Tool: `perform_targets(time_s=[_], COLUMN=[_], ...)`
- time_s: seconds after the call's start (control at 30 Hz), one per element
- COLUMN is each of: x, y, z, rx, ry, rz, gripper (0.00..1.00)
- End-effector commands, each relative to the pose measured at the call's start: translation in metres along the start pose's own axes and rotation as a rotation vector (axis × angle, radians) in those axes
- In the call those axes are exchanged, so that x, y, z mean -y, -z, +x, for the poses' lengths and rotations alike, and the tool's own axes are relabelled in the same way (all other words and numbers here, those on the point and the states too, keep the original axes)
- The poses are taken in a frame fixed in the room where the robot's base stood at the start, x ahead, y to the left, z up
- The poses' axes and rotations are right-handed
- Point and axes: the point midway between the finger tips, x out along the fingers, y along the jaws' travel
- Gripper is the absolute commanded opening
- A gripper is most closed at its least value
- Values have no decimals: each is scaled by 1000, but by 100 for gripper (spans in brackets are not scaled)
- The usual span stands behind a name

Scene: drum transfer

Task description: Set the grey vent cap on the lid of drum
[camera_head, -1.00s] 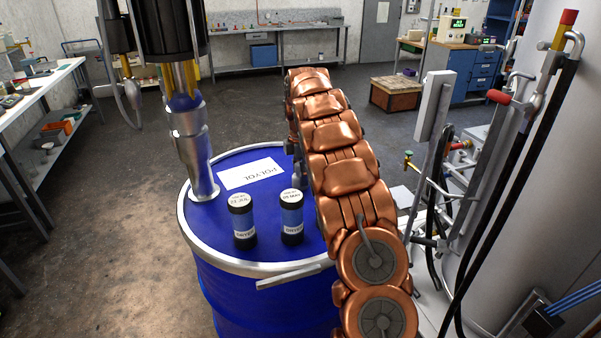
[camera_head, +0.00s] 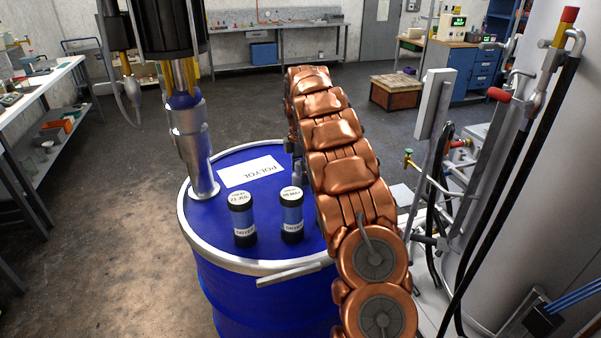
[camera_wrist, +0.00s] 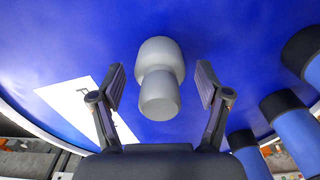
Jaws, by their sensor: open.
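The grey vent cap (camera_wrist: 160,75) stands on the blue lid of the drum in the wrist view, with a wide rounded part and a narrower stem. My gripper (camera_wrist: 160,80) is open, with one finger on each side of the cap and a visible gap on both sides. The drum (camera_head: 265,300) is blue with a pale metal rim and stands in front of me. Its lid (camera_head: 240,205) also shows in the wrist view (camera_wrist: 60,50). In the head view my copper-coloured arm reaches over the lid and mostly hides my gripper and the cap.
A metal pump tube (camera_head: 195,155) stands at the lid's left. Hoses and pipes (camera_head: 500,170) crowd the right.

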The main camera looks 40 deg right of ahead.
Motion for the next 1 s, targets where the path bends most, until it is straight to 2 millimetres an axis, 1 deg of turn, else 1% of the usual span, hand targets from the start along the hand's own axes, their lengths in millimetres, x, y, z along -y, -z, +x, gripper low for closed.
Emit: perform_targets(time_s=[0.17, 0.3, 0.9, 1.0], x=[-1, -1, -1, 0], y=[0, 0, 0, 1], z=[-11, -25, -75, -90], rx=[0, 1, 0, 0], ry=[-1, -4, -3, -1], rz=[-1, -1, 0, 0], gripper=[76, 76, 76, 76])
